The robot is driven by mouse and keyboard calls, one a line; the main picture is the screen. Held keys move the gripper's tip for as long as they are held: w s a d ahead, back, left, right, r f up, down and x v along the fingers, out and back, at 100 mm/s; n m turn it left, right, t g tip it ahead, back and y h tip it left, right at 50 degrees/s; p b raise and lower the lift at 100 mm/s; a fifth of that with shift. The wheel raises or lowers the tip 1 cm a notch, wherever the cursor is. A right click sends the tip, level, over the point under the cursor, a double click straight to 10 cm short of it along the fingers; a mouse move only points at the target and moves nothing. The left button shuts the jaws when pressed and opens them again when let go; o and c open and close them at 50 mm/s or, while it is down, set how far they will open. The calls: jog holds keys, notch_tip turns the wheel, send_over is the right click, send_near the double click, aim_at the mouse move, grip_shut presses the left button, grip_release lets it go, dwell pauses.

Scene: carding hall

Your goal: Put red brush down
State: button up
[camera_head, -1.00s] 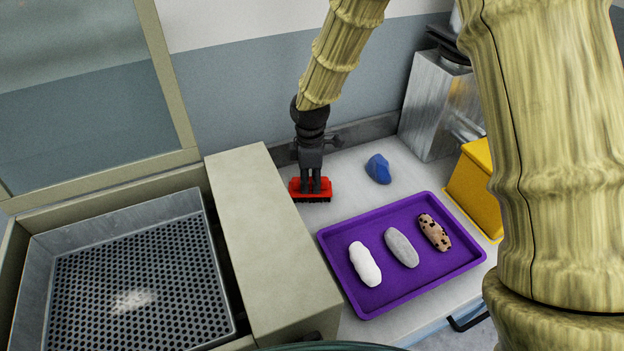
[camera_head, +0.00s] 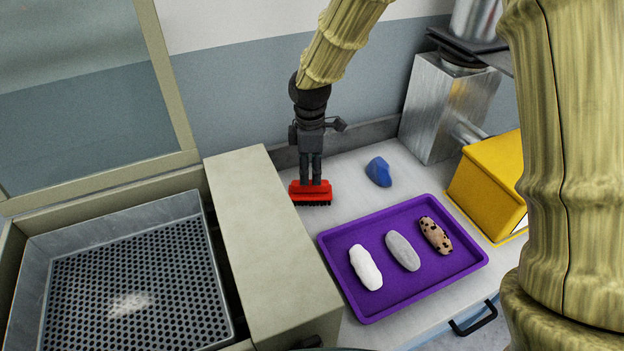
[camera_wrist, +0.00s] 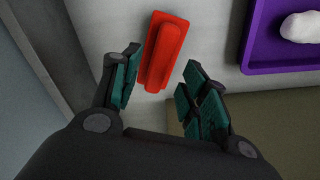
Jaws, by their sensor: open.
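The red brush (camera_head: 311,193) stands on the grey worktop, bristles down, left of the purple tray and near the back wall. It also shows in the wrist view (camera_wrist: 163,52), with its raised red handle towards me. My gripper (camera_head: 311,178) is above the brush in the head view. In the wrist view my gripper (camera_wrist: 160,85) is open, its teal finger pads spread on either side of the brush's near end, with gaps to it. I cannot tell the exact height of the fingertips above the brush.
The purple tray (camera_head: 330,243) holds white, grey and spotted rolls. A blue lump (camera_head: 379,171) lies behind it. A yellow box (camera_head: 488,180) and metal housing (camera_head: 445,105) stand right. A beige ledge (camera_head: 262,250) and perforated bin (camera_head: 130,280) are left. Worktop shows between brush and tray.

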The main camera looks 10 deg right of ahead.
aim_at(311, 182)
notch_tip(311, 182, up, 7)
jog(key=shift+f+b, duration=0.15)
jog(key=shift+b, duration=0.25)
dwell(0.4)
